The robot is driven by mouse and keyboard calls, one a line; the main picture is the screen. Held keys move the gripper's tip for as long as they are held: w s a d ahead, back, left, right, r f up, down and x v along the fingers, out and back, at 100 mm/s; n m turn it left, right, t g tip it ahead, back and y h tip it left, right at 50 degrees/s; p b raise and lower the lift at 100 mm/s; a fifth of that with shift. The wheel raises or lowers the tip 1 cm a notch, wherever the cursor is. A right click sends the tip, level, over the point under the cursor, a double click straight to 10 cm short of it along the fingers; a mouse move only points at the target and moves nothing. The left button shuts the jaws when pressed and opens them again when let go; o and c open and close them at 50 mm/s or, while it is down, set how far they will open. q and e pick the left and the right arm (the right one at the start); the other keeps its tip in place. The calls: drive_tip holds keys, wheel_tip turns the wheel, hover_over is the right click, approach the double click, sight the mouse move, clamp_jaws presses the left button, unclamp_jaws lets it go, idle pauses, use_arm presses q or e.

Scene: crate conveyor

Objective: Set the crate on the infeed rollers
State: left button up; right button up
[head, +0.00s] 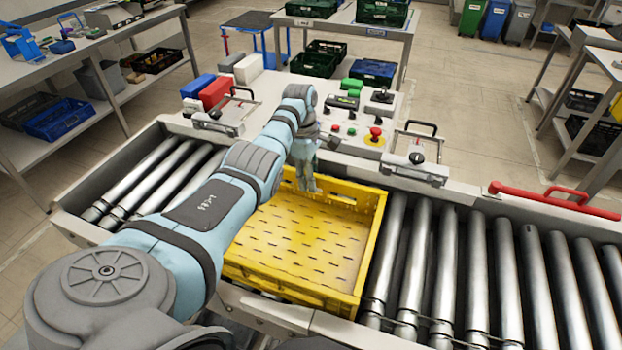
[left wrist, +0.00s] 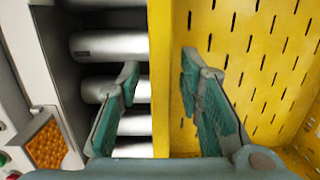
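The yellow crate (head: 372,245) is empty and upright over the roller bed, between the left rollers (head: 150,180) and the right rollers (head: 480,270). It looks about level; its underside is hidden, so I cannot tell if it rests fully on the rollers. My left gripper (head: 305,183) is at the crate's far wall. In the left wrist view the gripper (left wrist: 160,75) has its fingers apart, one over the rollers (left wrist: 105,45) and one on the inner side of the crate's wall (left wrist: 161,100). My right gripper is out of view.
A control panel (head: 345,110) with buttons and a joystick stands behind the conveyor. Latch handles (head: 415,160) sit on the far rail, and a red bar (head: 555,200) lies on it at right. The right rollers are clear. Red and blue boxes (head: 215,92) stand beyond the left rollers.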

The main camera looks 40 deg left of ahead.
use_arm(q)
drive_tip(key=r, duration=0.6)
drive_tip(key=a+r, duration=0.1)
drive_tip(key=r, duration=0.2)
drive_tip(key=shift+s+a+r, duration=0.1)
drive_tip(key=shift+r, duration=0.05)
drive_tip(key=shift+s, duration=0.1)
